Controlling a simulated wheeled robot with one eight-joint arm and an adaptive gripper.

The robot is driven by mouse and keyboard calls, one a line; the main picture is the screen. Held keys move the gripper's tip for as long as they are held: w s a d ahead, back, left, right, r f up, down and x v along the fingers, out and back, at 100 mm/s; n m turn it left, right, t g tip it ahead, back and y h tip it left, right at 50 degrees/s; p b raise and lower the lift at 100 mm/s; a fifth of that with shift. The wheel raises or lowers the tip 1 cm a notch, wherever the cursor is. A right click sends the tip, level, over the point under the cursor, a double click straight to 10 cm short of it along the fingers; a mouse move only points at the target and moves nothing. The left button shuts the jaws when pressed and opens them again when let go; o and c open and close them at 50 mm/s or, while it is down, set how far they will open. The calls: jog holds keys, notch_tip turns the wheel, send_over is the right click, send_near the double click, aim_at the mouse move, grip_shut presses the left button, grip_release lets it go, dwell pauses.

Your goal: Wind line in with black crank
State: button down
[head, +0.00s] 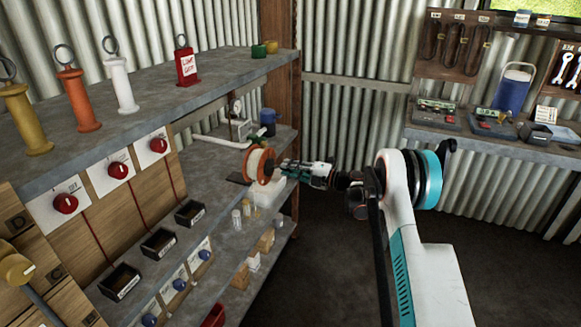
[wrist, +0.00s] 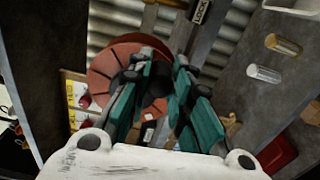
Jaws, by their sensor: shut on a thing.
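The reel (head: 259,165) has orange-red flanges and pale line wound on it. It stands upright on the middle shelf in the head view. Its orange-red flange (wrist: 112,72) fills the area behind the fingers in the wrist view. My gripper (head: 284,171), with teal and black fingers, reaches in from the right and is at the reel's near face. In the wrist view my gripper (wrist: 163,70) is closed down in front of the flange on the black crank. The crank is mostly hidden between the dark fingertips, so its angle cannot be told.
A white block (head: 268,191) sits just below the reel. Small jars (head: 241,216) stand on the shelf nearby. A blue container (head: 268,122) and a gauge with white pipe (head: 237,127) are behind. The upper shelf (head: 215,83) overhangs at left. The floor at right is clear.

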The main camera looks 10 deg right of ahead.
jog(key=shift+s+a+f+m, duration=0.25)
jog(key=shift+s+f+m, duration=0.15)
jog(key=shift+m, duration=0.75)
jog(key=shift+s+a+f+m, duration=0.25)
jog(key=shift+f+m, duration=0.3)
jog(key=shift+m, duration=0.65)
jog(key=shift+s+a+f+m, duration=0.2)
jog(key=shift+s+f+m, duration=0.2)
jog(key=shift+m, duration=0.75)
jog(key=shift+f, duration=0.1)
jog(key=c, duration=1.4)
grip_release()
jog(key=shift+d, duration=0.1)
jog(key=v, duration=1.1)
jog(key=shift+s+d, duration=0.25)
jog(key=shift+d, duration=0.05)
